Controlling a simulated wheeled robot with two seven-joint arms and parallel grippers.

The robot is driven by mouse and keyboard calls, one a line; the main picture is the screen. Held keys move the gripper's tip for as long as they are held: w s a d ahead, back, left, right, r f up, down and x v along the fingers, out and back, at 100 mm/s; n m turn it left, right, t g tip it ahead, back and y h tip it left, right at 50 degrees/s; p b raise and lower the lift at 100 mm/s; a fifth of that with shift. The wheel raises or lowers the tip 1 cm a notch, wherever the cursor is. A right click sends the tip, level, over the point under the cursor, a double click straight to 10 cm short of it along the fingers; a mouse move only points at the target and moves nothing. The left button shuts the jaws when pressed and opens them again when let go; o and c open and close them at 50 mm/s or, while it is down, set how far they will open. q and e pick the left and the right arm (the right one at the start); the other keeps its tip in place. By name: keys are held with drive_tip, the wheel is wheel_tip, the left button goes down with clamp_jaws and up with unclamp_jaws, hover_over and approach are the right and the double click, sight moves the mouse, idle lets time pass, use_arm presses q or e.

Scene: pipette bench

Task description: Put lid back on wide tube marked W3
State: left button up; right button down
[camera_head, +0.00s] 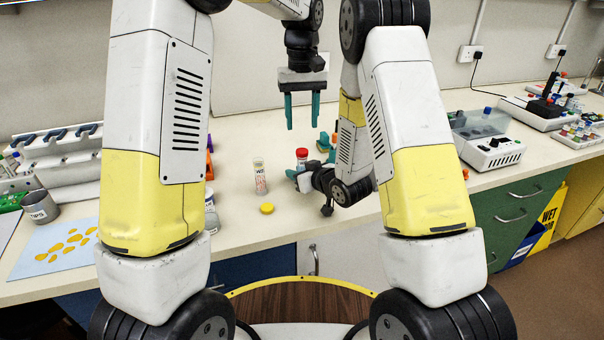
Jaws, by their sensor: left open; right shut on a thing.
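An open clear wide tube (260,178) with a white label stands upright on the bench. Its label starts with W, but the digit is too small to read surely. A round yellow lid (267,208) lies flat on the bench just in front of it. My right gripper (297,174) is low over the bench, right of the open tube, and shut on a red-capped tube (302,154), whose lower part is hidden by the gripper. My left gripper (302,111) is open and empty, pointing down, well above the bench behind the tubes.
A blue sheet with yellow shapes (40,256) and a grey cup (40,207) are at the left. A white machine (489,148) stands at the right. The bench around the yellow lid is clear.

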sight(302, 150)
use_arm(q)
drive_tip(key=shift+n, duration=0.7)
drive_tip(key=shift+f, duration=0.15)
drive_tip(key=shift+f, duration=3.9)
clamp_jaws()
drive_tip(key=m, duration=0.5)
drive_tip(key=shift+m, duration=0.3)
drive_tip(key=m, duration=0.3)
drive_tip(key=shift+o, duration=0.6)
unclamp_jaws()
wheel_tip(302, 150, up, 12)
